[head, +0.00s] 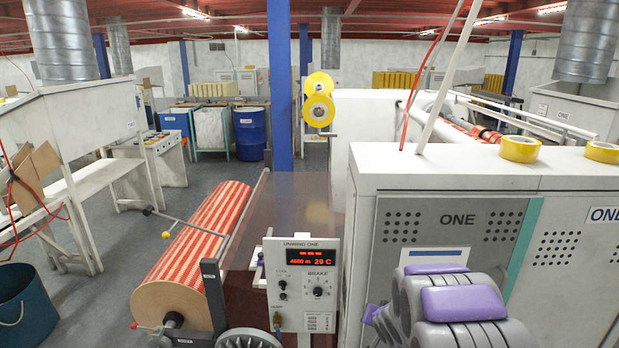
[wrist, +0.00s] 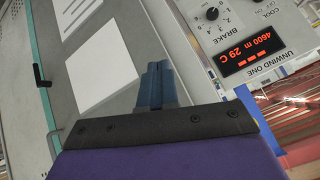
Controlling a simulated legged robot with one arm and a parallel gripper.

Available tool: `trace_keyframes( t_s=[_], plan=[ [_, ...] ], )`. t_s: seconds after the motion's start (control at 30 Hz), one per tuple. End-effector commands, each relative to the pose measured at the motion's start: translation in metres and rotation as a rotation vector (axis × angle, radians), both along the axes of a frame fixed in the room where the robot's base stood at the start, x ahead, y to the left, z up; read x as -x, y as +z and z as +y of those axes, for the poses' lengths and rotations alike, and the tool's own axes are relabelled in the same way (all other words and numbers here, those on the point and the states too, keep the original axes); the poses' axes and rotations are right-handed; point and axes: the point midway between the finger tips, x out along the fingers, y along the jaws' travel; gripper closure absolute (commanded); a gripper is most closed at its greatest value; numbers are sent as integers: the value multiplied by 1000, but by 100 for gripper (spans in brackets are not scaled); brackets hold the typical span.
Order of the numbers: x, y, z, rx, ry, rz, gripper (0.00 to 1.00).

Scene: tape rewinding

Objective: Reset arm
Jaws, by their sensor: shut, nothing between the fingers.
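My gripper (wrist: 158,68) shows in the wrist view as two blue-grey fingers pressed together, with nothing between them. It is in front of the grey machine panel (wrist: 118,20), which carries white label sheets. The unwind control box (wrist: 235,30), with its red display and brake knob, is at the upper right of that view, apart from the fingers. In the head view my grey arm with purple pads is folded at the bottom right, before the cabinet marked ONE (head: 455,220). The fingers cannot be made out there.
The control box (head: 304,285) stands left of my arm in the head view. A large red-and-tan striped roll (head: 200,240) lies further left. Yellow tape rolls (head: 519,149) sit on the cabinet top. A dark bin (head: 25,310) is at the lower left. Grey floor is open behind the roll.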

Motion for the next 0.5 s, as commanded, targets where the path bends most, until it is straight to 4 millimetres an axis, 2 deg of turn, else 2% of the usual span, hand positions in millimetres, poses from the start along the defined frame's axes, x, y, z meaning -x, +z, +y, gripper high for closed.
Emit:
trace_keyframes(
  t_s=[0.03,0.23,0.5],
  plan=[
    [13,12,-6,42,-9,24,100],
    [79,42,-24,172,-31,178,100],
    [191,71,-28,250,6,418,100]
  ],
)
